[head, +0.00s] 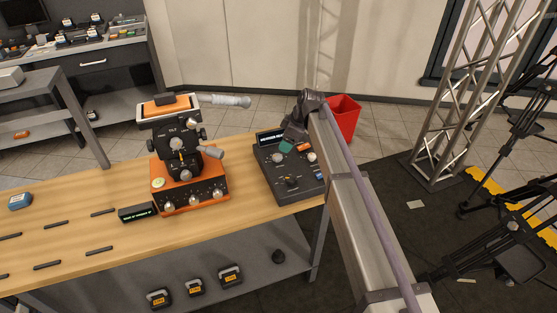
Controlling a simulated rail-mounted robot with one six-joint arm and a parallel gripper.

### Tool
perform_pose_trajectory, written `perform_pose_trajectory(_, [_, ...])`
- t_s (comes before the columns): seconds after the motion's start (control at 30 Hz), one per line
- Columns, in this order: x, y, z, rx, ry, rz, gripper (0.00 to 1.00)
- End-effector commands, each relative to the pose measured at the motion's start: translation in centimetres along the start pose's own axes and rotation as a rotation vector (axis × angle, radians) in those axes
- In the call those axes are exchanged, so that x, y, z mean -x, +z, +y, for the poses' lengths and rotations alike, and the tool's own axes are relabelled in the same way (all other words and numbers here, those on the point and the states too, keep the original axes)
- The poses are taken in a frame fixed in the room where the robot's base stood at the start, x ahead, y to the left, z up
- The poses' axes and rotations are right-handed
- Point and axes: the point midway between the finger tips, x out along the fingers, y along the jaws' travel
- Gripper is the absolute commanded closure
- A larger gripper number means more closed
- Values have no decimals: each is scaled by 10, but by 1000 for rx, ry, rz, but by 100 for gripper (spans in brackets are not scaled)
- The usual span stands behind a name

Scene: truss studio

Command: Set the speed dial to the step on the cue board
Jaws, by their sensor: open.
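A dark control box (277,190) stands at the table's right end, with several small knobs and coloured caps on its sloped top. A small display with pale text (270,137) stands at its back edge. A black sign with green text (137,213) stands in front of the orange unit; its words are too small to read. I cannot tell for sure which knob is the speed dial. My gripper (292,142) is over the back of the control box, small and dark, partly hidden by my arm. It is open, and I see nothing held. Any contact with a knob cannot be made out.
An orange unit with knobs (190,196) carries a camera head with handles (180,135), left of the box. The wooden table (110,190) holds dark strips and a blue device (19,201). A red bin (343,118) stands behind. A truss tower (440,140) and tripods stand at right.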

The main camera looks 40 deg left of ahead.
Motion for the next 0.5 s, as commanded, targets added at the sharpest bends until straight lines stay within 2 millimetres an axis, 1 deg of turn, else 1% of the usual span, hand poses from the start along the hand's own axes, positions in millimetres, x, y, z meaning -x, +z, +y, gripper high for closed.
perform_pose_trajectory(0.03, [-24,5,0,1,0,0,36])
perform_pose_trajectory(0.1, [-43,5,0,2,-1,0,36])
perform_pose_trajectory(0.2, [-64,4,0,1,-1,0,36])
perform_pose_trajectory(0.33, [-76,3,0,-1,0,0,36])
perform_pose_trajectory(0.5, [-74,0,0,-1,0,-1,36])
